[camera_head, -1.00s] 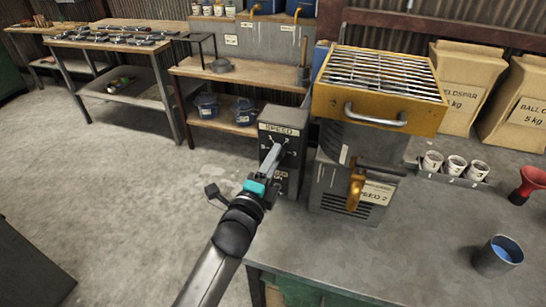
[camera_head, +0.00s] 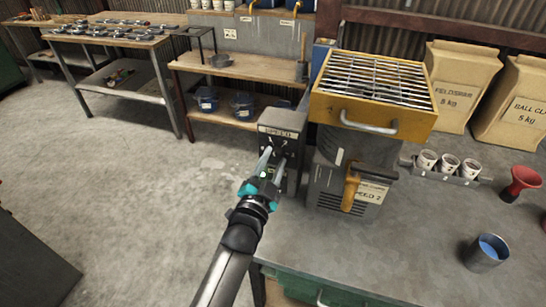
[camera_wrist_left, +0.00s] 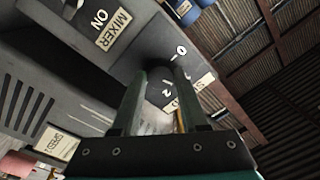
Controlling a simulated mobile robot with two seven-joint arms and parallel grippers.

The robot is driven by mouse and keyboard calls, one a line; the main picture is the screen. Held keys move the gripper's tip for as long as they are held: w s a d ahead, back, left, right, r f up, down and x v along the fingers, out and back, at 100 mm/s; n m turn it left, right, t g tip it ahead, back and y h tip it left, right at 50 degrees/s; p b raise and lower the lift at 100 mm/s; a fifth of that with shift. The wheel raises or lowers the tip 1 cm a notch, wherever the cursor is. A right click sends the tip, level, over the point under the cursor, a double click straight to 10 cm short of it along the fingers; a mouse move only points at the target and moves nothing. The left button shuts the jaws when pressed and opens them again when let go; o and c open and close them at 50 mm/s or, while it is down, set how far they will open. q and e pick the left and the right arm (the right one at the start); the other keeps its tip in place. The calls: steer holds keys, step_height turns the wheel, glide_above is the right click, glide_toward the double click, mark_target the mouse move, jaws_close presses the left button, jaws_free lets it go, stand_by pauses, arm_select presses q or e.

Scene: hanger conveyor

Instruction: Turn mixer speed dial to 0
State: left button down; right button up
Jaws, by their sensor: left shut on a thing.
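The dark control box (camera_head: 291,118) with a SPEED label stands at the left of the mixer (camera_head: 345,185). My left gripper (camera_head: 273,157) reaches up to the front of this box, its fingers pointing at the panel. In the left wrist view the left gripper's two fingers (camera_wrist_left: 160,75) are shut on the dark speed dial, which they mostly hide. The panel there shows the marks 0, 1 and 2 around the dial; the exact pointer direction cannot be told. A MIXER ON label (camera_wrist_left: 115,27) is beside it. My right gripper is not in view.
A yellow grated hopper (camera_head: 375,85) with a handle tops the mixer. White cups (camera_head: 448,165), a red funnel (camera_head: 520,183) and a blue-filled cup (camera_head: 487,252) stand on the grey bench at right. Open floor (camera_head: 130,200) lies left of the bench.

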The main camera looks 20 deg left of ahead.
arm_select(q)
steer(key=n+p, duration=0.1)
steer(key=n, duration=0.3)
steer(key=shift+r+p, duration=0.1)
steer(key=shift+p, duration=0.2)
steer(key=n+p, duration=0.1)
steer(key=n, duration=0.2)
steer(key=shift+n+y, duration=0.4)
steer(key=n+p, duration=0.1)
steer(key=n, duration=0.2)
steer(key=shift+n+p, duration=0.3)
steer(key=shift+p, duration=0.1)
steer(key=shift+d+n+g+p, duration=0.1)
steer(key=shift+n+g+p, duration=0.25)
steer(key=shift+n, duration=1.55)
steer(key=shift+c, duration=2.2)
jaws_free()
